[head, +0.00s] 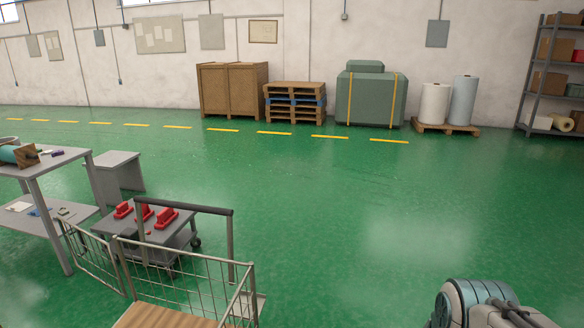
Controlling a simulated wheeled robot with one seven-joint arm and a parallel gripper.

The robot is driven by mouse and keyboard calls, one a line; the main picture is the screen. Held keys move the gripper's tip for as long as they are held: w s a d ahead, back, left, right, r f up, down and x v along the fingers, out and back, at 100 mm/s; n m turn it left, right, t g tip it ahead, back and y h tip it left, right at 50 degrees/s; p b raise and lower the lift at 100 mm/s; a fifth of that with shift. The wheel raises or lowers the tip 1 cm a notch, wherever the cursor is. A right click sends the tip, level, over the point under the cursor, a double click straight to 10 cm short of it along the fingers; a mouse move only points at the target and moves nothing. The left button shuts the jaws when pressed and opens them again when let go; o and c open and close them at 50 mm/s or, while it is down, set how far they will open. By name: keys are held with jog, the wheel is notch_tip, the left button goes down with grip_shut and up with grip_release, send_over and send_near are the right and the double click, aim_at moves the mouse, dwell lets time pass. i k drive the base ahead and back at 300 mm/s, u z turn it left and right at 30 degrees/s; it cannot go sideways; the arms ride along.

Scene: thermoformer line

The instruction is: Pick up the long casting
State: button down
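Several red castings sit on the top of a low grey cart at the lower left. One red casting (123,210) is at the left, another (143,213) is in the middle, and the largest-looking one (167,218) is at the right. They are small in this view, and I cannot tell for sure which is the long casting. A cart post partly covers the middle one. My gripper is not in view; only a teal and grey part of my arm shows at the bottom right, well apart from the cart.
A wire-sided trolley (190,271) with a wooden floor and dark handle stands in front of the grey cart (180,237). A grey workbench (75,160) and a grey stand (120,175) are at the left. Green floor (350,220) is clear in the middle and right.

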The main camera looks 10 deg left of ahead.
aim_at(166, 217)
jog(key=i, duration=3.7)
jog(key=u, duration=3.4)
